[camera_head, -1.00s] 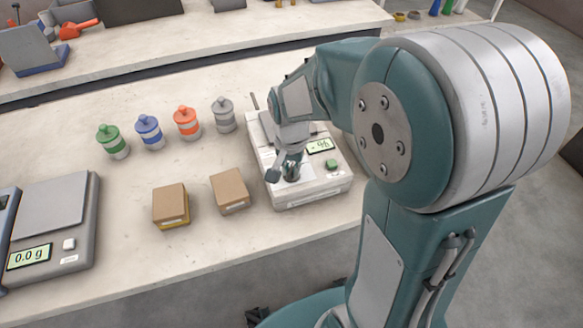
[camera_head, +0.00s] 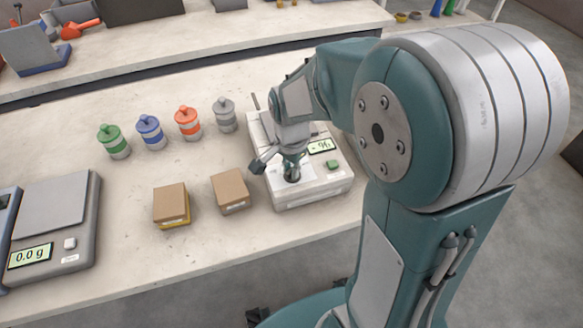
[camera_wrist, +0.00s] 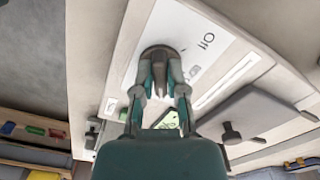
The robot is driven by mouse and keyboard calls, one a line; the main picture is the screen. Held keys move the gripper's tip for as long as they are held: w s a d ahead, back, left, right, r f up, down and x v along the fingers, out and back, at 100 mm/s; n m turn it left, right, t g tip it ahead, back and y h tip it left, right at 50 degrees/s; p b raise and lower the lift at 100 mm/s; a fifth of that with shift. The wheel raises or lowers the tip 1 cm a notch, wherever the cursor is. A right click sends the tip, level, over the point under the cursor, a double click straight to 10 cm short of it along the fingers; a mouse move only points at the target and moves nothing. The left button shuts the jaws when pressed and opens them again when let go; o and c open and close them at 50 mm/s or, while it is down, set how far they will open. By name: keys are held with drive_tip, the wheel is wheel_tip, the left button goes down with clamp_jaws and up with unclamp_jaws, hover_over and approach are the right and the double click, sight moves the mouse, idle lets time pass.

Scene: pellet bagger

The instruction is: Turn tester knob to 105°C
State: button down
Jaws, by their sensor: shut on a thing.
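The tester (camera_head: 310,190) is a pale box near the right end of the bench, with a display reading "- %" (camera_head: 321,147) and a green button (camera_head: 332,165). My gripper (camera_head: 291,174) points down at the tester's front left. The tester's dark round knob (camera_wrist: 160,58) shows in the wrist view, between the fingertips of my gripper (camera_wrist: 161,78). The fingers are shut on the knob. A printed "110" mark shows beside it on the white face plate (camera_wrist: 200,45). The knob's pointer and the other dial marks are not clear.
Two brown boxes (camera_head: 170,203) (camera_head: 229,190) stand left of the tester. Behind them are green, blue, orange and grey-topped jars (camera_head: 187,123). A scale (camera_head: 52,235) reading 0.0 g stands at far left. Bench space between the jars and boxes is clear.

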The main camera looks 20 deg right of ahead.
sight(289, 170)
drive_tip(key=shift+s, duration=0.1)
drive_tip(key=c, duration=0.7)
unclamp_jaws()
drive_tip(key=shift+a, duration=0.2)
wheel_tip(289, 170, up, 12)
drive_tip(key=shift+f, duration=0.1)
drive_tip(key=s+r+n+t, duration=0.1)
drive_tip(key=s+n+t, duration=0.1)
drive_tip(key=s+n, duration=0.2)
drive_tip(key=s+r+n+t, duration=0.1)
drive_tip(key=s+n, duration=0.3)
drive_tip(key=s, duration=0.1)
drive_tip(key=s+r+n+t, duration=0.1)
drive_tip(key=s+n+t, duration=0.1)
drive_tip(key=s+n, duration=0.2)
drive_tip(key=shift+s+d+r+t, duration=0.1)
drive_tip(key=shift+s+d+t, duration=0.25)
drive_tip(key=shift+s, duration=0.1)
